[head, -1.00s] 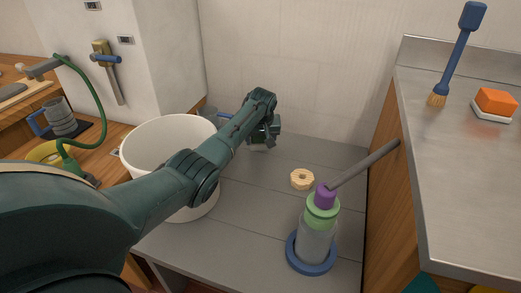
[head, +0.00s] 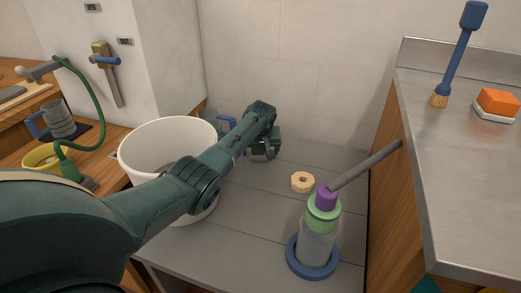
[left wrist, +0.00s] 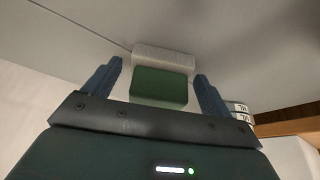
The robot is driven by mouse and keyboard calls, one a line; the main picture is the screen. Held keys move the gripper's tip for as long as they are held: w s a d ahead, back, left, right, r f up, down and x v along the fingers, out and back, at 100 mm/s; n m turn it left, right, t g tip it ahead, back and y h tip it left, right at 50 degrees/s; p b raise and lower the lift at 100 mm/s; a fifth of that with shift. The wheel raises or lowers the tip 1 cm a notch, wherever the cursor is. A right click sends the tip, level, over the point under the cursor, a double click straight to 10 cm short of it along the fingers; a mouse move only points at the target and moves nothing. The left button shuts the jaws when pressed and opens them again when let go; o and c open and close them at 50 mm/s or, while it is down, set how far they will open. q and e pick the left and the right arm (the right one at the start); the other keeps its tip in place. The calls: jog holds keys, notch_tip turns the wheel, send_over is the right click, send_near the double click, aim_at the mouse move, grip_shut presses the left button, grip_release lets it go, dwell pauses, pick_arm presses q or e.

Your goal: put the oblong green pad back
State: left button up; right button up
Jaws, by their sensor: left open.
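The oblong green pad (left wrist: 159,88) shows in the left wrist view, between my left gripper's two blue fingers. A pale grey block or layer (left wrist: 164,60) adjoins it on its upper side. My left gripper (left wrist: 158,70) is open, with a gap between each finger and the pad. In the head view my left gripper (head: 264,150) is low over the grey surface near the back wall, right of the white bucket. My arm and the gripper body hide the pad there. My right gripper is in neither view.
A white bucket (head: 138,143) stands beside my left arm. A pale ring (head: 303,181) and a clear bottle (head: 317,245) with a grey lever (head: 365,165) are on the grey surface (head: 245,250). A steel counter (head: 460,180) at right holds an orange block (head: 498,101) and a brush (head: 460,50).

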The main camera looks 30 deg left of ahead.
pick_arm(q)
jog(key=shift+r, duration=0.15)
jog(key=shift+r+p, duration=0.3)
jog(key=shift+r, duration=0.05)
jog(key=p+v, duration=0.5)
jog(key=v, duration=0.6)
jog(key=shift+s+r, duration=0.15)
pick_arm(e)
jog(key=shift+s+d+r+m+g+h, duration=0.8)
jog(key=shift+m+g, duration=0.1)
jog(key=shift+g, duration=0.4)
pick_arm(q)
jog(key=shift+d, duration=0.15)
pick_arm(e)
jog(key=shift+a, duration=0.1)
